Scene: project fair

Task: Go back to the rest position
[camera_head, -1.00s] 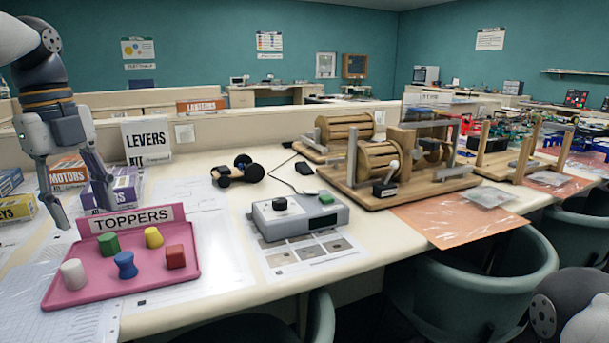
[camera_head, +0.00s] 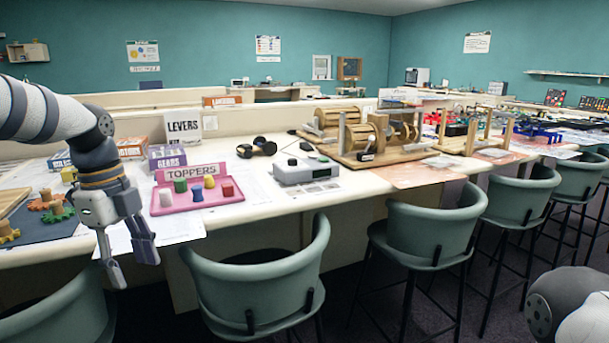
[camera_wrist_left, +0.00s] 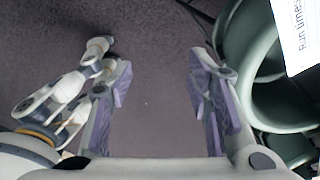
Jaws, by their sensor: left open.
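My left gripper (camera_head: 133,268) hangs open and empty at the left of the head view, in front of the table's front edge, with its fingers pointing down. In the left wrist view the same gripper (camera_wrist_left: 160,110) has its two fingers wide apart, with only dark floor between them. My right gripper is not in view; only a rounded part of my right arm shows at the lower right of the head view. The pink toppers tray (camera_head: 160,211) lies on the table to the right of the left gripper, holding several small coloured pieces.
A teal chair (camera_head: 262,283) stands close to the right of the left gripper, and another chair (camera_head: 50,310) is at the lower left. The long table (camera_head: 265,208) carries a grey control box (camera_head: 305,173) and wooden drum machines. Dark floor (camera_head: 400,325) lies in front.

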